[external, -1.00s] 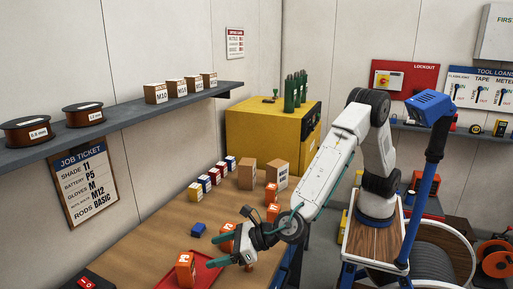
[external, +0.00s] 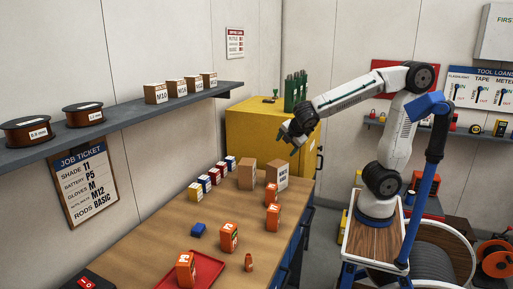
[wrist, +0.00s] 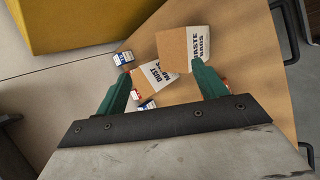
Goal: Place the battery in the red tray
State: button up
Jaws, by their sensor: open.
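Several orange blocks with white labels look like batteries. One orange block (external: 186,270) stands in the red tray (external: 209,270) at the front of the wooden bench. Another orange block (external: 228,238) stands just behind the tray. Two more, a nearer block (external: 272,218) and a farther block (external: 271,193), stand near the bench's right edge. Their labels are too small to read surely. My gripper (external: 293,136) is raised near the yellow cabinet, above the bench's far end. In the wrist view my gripper (wrist: 163,82) is open, with nothing held between its green fingers.
Two brown cartons (external: 247,174) and a row of small coloured boxes (external: 205,183) stand toward the bench's far end. A blue block (external: 198,230) and a small orange item (external: 248,262) lie near the tray. The yellow cabinet (external: 262,135) stands behind. The job ticket (external: 87,185) reads battery P5.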

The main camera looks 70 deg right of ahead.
jog(key=s+d+f+m+g+y, duration=0.1)
jog(key=s+d+m, duration=0.1)
jog(key=s+m, duration=0.2)
jog(key=s+d+f+m+g+y, duration=0.2)
jog(key=s+m, duration=0.3)
jog(key=s, duration=0.5)
jog(key=s+d+f+m+g+y, duration=0.1)
jog(key=s+d+m+y, duration=0.1)
jog(key=s+m, duration=0.3)
jog(key=s+d, duration=0.1)
jog(key=s, duration=0.2)
jog(key=shift+d+f, duration=0.15)
jog(key=shift+d, duration=0.05)
